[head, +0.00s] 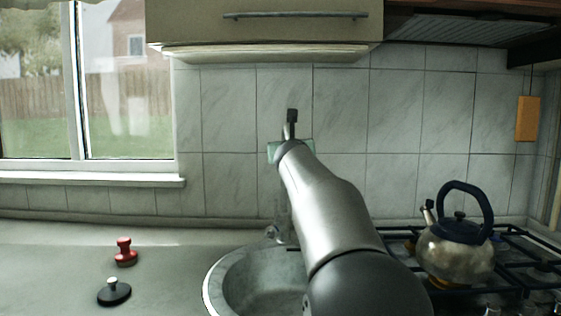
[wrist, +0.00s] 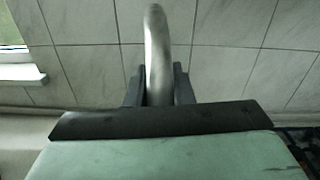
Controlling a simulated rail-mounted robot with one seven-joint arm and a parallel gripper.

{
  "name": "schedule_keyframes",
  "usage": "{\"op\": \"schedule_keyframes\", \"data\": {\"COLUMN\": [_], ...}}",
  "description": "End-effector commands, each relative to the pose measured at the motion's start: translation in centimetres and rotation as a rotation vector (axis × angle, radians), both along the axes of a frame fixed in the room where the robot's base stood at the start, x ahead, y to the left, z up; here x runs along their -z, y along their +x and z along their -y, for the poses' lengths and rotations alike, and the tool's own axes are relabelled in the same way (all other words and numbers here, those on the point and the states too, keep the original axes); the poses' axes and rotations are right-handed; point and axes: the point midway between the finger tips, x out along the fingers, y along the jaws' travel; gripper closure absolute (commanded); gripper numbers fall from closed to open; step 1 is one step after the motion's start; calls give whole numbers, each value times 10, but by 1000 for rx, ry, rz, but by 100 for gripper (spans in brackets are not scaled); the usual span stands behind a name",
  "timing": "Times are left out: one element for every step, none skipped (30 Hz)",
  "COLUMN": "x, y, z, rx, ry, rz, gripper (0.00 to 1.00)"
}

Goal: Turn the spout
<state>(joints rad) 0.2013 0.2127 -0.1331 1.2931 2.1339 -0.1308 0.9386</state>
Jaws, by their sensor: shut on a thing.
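The spout (wrist: 157,50) is a pale metal tube with a rounded top end. It stands up the middle of the wrist view, against the tiles. My gripper (wrist: 159,84) has one dark finger on each side of it and is shut on it. In the head view my arm covers most of the gripper and the spout. A pale metal faucet part (head: 271,233) shows low beside my arm, at the back of the sink (head: 213,285). How the spout joins its base is hidden.
A kettle (head: 455,254) stands on the stove (head: 520,265) at right. A red-knobbed item (head: 125,252) and a black lid-like item (head: 114,292) lie on the left counter (head: 50,260). A cabinet (head: 265,25) hangs above.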

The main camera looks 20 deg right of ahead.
Motion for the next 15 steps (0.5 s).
{"op": "schedule_keyframes", "data": {"x": [3, 2, 2, 1, 1, 0, 0, 0, 0, 0, -1, -1, -1, -1, -1], "y": [0, 0, -1, -1, -1, -1, -1, -1, -1, -1, -1, -1, -1, -1, -1], "z": [2, 3, 4, 5, 5, 5, 5, 6, 6, 6, 6, 6, 6, 6, 6], "rx": [11, 17, 24, 28, 31, 33, 34, 35, 36, 36, 36, 35, 35, 35, 35], "ry": [0, -1, -1, 0, 0, 0, 0, 0, 0, 0, 0, 0, 0, 0, 0], "rz": [1, 0, 0, 0, 0, 0, 0, 0, 0, 0, 0, 0, 0, 0, 0], "gripper": [100, 100, 100, 100, 100, 100, 100, 100, 100, 100, 100, 100, 100, 100, 100]}}
